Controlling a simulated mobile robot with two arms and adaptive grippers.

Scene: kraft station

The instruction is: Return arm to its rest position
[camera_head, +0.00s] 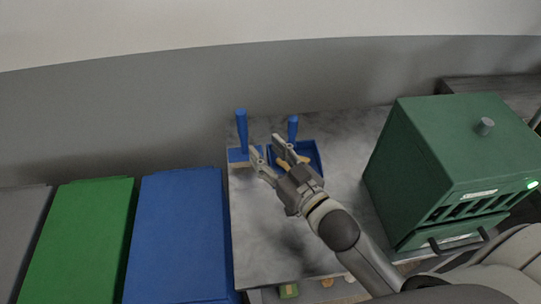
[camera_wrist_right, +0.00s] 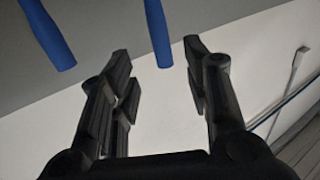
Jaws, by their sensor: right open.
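My right gripper (camera_head: 266,158) is open above the grey table (camera_head: 275,240), near a blue brush (camera_head: 241,130) and a blue dustpan (camera_head: 314,153) with an upright handle. In the head view it covers part of the dustpan, and something yellowish shows there between the fingers. In the right wrist view the two fingers of the gripper (camera_wrist_right: 160,52) stand apart with nothing between them. Two blue handles show beyond them, one at the left (camera_wrist_right: 48,32) and one near the middle (camera_wrist_right: 158,30). My left gripper is not in view.
A green box-shaped machine (camera_head: 440,165) with a knob on top and a lit green light stands on the table's right side. Blue (camera_head: 178,235) and green (camera_head: 78,240) bins stand left of the table. A grey wall (camera_head: 180,110) runs behind. Small items lie below the table's front edge.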

